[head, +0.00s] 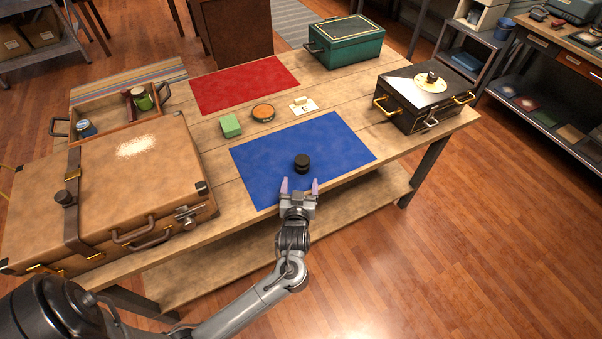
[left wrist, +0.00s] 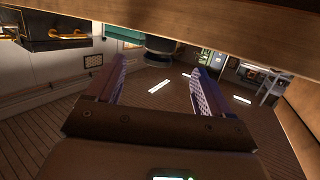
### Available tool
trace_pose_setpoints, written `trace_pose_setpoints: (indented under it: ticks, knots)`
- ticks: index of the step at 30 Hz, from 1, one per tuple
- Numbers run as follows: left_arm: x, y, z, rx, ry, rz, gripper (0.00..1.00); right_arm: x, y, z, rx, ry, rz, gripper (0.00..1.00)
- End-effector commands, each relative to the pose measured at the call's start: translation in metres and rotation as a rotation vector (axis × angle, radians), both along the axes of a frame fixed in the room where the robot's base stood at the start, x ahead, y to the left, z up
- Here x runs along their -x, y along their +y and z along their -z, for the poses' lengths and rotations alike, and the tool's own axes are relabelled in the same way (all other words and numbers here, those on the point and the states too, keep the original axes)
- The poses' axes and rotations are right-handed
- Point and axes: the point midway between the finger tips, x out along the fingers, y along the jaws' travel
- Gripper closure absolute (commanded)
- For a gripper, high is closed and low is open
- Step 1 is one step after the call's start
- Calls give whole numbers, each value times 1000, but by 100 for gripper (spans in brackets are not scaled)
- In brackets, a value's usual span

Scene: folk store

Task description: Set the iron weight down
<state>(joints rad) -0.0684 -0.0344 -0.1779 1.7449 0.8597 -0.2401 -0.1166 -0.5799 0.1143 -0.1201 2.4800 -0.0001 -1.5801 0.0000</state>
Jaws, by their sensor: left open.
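The iron weight (head: 302,163), a small dark knobbed cylinder, stands upright on the blue mat (head: 262,166) near the table's front edge. My left gripper (head: 299,186) is open just in front of it, on the near side, with its fingers pointing toward it. The weight looks clear of the fingers, with a small gap. In the left wrist view a dark round shape that looks like the weight (left wrist: 160,46) shows beyond and between the open, empty fingers (left wrist: 158,80). My right gripper is not in view.
A brown suitcase (head: 105,205) bears another dark weight (head: 65,198). A black case (head: 405,105) carries a pale disc with a dark weight (head: 431,78). A green block (head: 231,126), a round tin (head: 263,112), a red mat (head: 240,84) and a teal box (head: 347,45) lie behind.

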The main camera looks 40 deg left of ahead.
Motion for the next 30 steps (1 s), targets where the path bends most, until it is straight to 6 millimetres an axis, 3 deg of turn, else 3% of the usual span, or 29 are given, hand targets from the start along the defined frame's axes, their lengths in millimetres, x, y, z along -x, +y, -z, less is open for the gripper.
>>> trace_pose_setpoints:
  ticks: [7, 23, 26, 30]
  knots:
    - [16, -12, -4, 1, 1, 0, 19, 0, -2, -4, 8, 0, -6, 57]
    - [17, -14, -5, -2, -1, 2, 19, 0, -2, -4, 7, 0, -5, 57]
    - [10, -14, -10, -17, -14, 32, 19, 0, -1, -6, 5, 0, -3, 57]
    - [-21, -17, -27, -78, -62, 166, 19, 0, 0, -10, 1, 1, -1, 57]
